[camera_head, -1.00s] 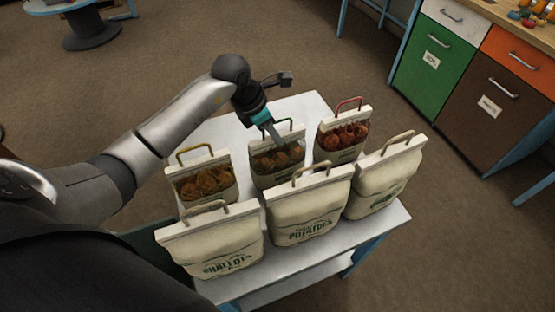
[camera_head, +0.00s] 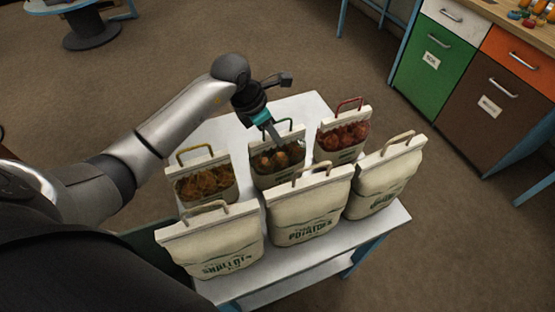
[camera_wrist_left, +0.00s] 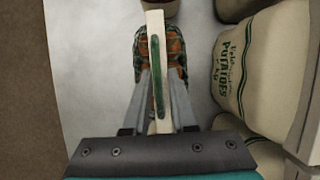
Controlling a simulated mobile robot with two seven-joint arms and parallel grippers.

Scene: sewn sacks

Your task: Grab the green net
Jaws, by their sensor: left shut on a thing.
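The green net, a small sack with a netted front, a cream top band and a green handle (camera_head: 277,161), stands in the middle of the back row on the white table. In the left wrist view the green net (camera_wrist_left: 176,48) shows from above, its cream band and green handle running between my fingers. My left gripper (camera_head: 274,137) is over it from behind and shut on its top. The left gripper's fingers (camera_wrist_left: 160,105) flank the band on both sides in the wrist view. My right gripper is in neither view.
A net with a yellow-brown handle (camera_head: 205,182) stands to the left and a red-handled net (camera_head: 343,135) to the right. Several cream sacks, including a potatoes sack (camera_head: 309,210), stand close in front. The white table (camera_head: 297,107) is bare behind them.

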